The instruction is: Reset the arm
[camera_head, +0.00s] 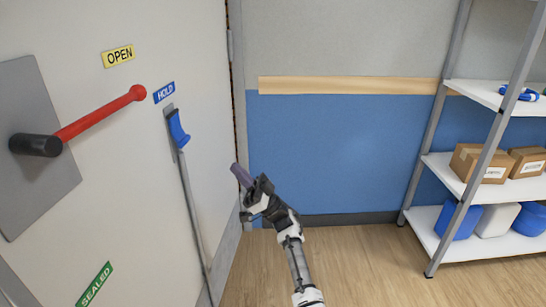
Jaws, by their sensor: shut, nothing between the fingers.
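My gripper (242,176) is in the middle of the view, at the end of my arm, which reaches up from the bottom edge. Its fingers are together and hold nothing. It points up and to the left, in front of the edge between the white door and the blue wall. The white door (190,60) fills the left side. A blue handle (179,128) sits on a grey rod to the right of the lever. My gripper appears apart from both.
A metal shelf unit (465,180) stands at the right with cardboard boxes (482,164) and blue and white bins (500,219). Labels OPEN (118,56), HOLD (164,92) and SEALED (95,286) are on the door. The wooden floor (370,265) between arm and shelf is clear.

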